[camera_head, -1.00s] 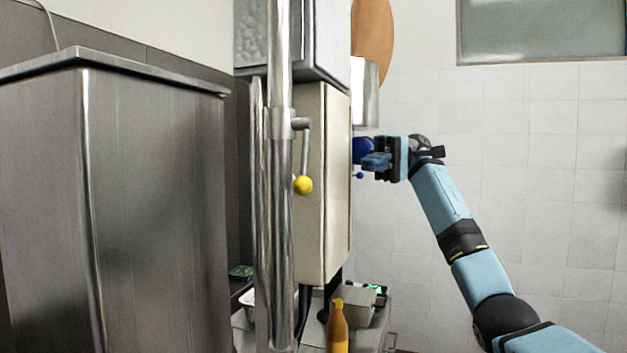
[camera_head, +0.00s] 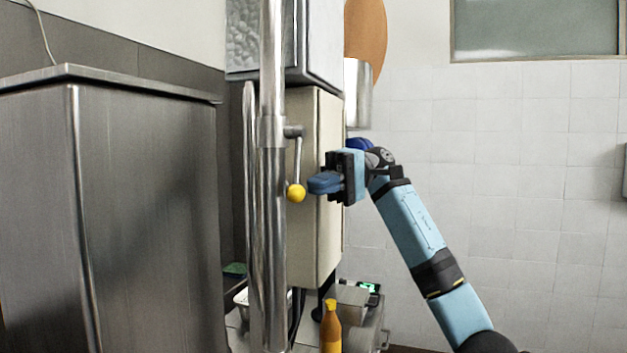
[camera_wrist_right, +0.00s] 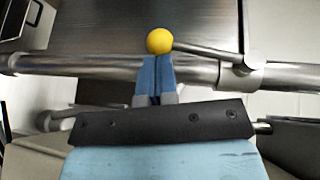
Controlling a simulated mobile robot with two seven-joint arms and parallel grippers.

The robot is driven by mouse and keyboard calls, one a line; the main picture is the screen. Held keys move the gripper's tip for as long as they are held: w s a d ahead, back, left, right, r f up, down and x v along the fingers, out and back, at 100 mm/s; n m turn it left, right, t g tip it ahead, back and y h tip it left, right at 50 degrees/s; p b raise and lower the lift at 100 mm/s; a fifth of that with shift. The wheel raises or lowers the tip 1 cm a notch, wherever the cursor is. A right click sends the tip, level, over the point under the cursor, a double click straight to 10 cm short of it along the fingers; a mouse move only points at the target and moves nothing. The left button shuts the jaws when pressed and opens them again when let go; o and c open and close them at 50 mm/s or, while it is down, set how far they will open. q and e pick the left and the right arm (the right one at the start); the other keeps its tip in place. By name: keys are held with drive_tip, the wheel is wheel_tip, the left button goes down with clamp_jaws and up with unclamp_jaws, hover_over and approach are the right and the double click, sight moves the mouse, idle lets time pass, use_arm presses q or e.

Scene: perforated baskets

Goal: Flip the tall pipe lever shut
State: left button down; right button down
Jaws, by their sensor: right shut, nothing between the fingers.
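The tall pipe (camera_head: 271,200) is a shiny metal column standing upright in the head view. Its lever (camera_head: 299,155) is a thin metal rod that hangs down from a collar and ends in a yellow ball knob (camera_head: 296,193). My right gripper (camera_head: 312,185) is shut and empty, its blue fingertips just right of the knob. In the right wrist view the shut fingertips (camera_wrist_right: 155,60) point at the yellow knob (camera_wrist_right: 160,41), very close to it; I cannot tell whether they touch. The lever rod (camera_wrist_right: 205,50) runs right from the knob to the pipe (camera_wrist_right: 90,66). My left gripper is not in view.
A beige box (camera_head: 318,240) stands behind the pipe and lever. A large steel cabinet (camera_head: 150,220) fills the left. An orange bottle (camera_head: 330,330) stands below near a counter with small items.

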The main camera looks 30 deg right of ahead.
drive_tip(key=shift+x, duration=0.9)
